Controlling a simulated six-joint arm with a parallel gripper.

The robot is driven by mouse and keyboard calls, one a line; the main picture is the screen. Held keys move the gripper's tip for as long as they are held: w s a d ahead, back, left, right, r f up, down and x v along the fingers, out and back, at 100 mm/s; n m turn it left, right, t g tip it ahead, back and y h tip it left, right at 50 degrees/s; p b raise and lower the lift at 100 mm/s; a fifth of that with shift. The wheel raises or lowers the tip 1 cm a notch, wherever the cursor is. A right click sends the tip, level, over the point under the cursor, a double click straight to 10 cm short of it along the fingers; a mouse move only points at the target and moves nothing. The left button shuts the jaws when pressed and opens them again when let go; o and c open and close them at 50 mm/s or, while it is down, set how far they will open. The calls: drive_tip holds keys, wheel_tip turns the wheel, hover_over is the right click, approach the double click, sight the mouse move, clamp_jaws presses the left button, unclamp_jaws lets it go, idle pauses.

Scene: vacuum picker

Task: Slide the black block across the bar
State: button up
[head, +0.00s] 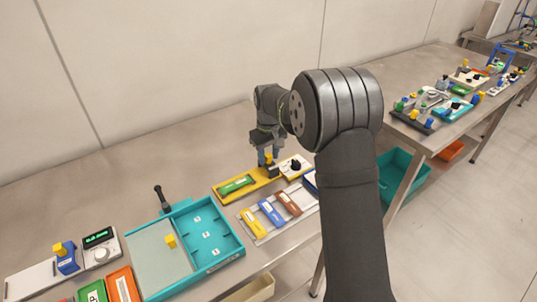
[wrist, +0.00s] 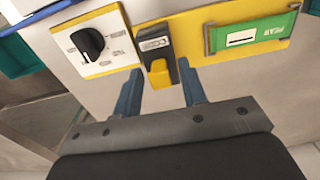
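The black block (head: 273,171) sits near the right end of the yellow bar (head: 258,176) in the head view. In the wrist view the black block (wrist: 155,42) has a pale oval mark and a yellow grip piece (wrist: 160,73) on its near side. My gripper (wrist: 160,68) is open, its two blue fingers apart on either side of the yellow piece. In the head view my gripper (head: 268,158) is above the block, partly hidden by my arm.
A green label plate (wrist: 251,36) is on the bar. A white dial panel (wrist: 92,43) with a black knob is beside it. A tray with yellow, blue and brown pieces (head: 270,212) lies in front. A teal tray (head: 231,252) is left. Bare table lies behind the bar.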

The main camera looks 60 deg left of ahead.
clamp_jaws()
drive_tip(key=shift+s, duration=0.1)
drive_tip(key=s, duration=1.2)
drive_tip(key=shift+s, duration=0.4)
unclamp_jaws()
wheel_tip(320, 180, up, 18)
drive_tip(key=shift+f, duration=0.2)
drive_tip(key=shift+f, duration=0.15)
